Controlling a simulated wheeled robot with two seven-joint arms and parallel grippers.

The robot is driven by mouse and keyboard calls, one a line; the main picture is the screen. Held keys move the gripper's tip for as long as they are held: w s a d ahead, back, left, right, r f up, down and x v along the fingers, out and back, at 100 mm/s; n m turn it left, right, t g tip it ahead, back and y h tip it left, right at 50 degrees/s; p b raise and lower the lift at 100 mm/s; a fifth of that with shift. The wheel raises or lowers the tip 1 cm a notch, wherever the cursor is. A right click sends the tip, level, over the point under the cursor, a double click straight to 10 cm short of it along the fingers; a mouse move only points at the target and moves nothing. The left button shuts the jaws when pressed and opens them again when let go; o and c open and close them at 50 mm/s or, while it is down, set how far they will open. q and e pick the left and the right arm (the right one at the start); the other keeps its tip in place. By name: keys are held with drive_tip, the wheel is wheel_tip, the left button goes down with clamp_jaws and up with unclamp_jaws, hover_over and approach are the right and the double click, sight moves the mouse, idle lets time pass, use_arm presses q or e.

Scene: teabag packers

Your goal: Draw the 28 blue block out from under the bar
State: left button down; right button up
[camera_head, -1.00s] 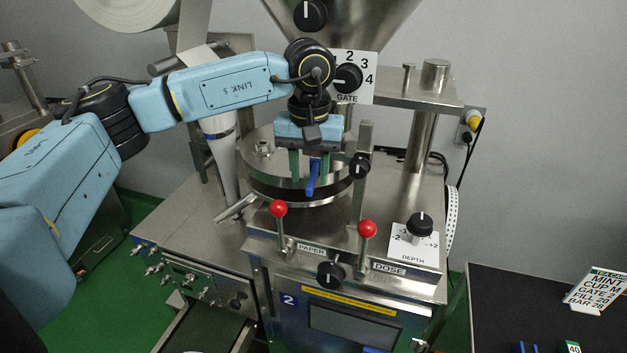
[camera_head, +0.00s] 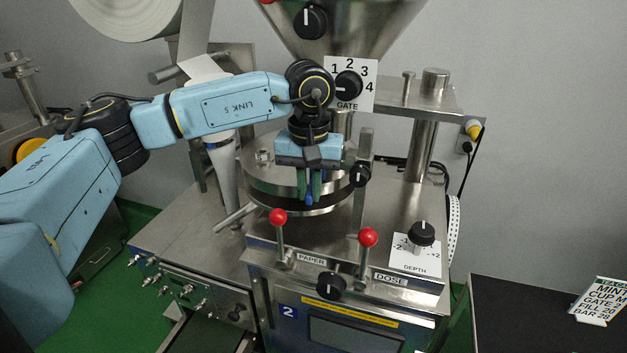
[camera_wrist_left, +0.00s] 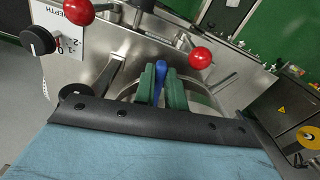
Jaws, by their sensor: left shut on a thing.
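My left gripper (camera_head: 309,192) is in front of the round steel turntable of the packing machine, pointing down. Its green fingers are shut on a narrow blue piece (camera_head: 309,201), whose rounded lower end shows between the fingertips. In the left wrist view the blue piece (camera_wrist_left: 160,88) stands between the two green fingers (camera_wrist_left: 161,97). No number is readable on it, and I cannot tell whether it is a block or a handle. I cannot make out the bar or a block marked 28. My right gripper is not in view.
Two red-knobbed levers (camera_head: 278,216) (camera_head: 368,237) stand in front of the gripper. A steel post with a black knob (camera_head: 359,175) is close on its right. A card reading BAR 28 (camera_head: 600,300) stands on the black table at the right.

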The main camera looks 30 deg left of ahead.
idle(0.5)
use_arm(q)
drive_tip(key=s+d+b, duration=0.1)
drive_tip(key=s+d, duration=0.1)
drive_tip(key=s, duration=0.5)
drive_tip(key=shift+d, duration=0.4)
idle(0.6)
drive_tip(key=s+d+r, duration=0.1)
drive_tip(key=s+r, duration=0.2)
drive_tip(key=s, duration=0.2)
drive_tip(key=shift+s+d, duration=0.2)
drive_tip(key=shift+s, duration=0.2)
idle(0.3)
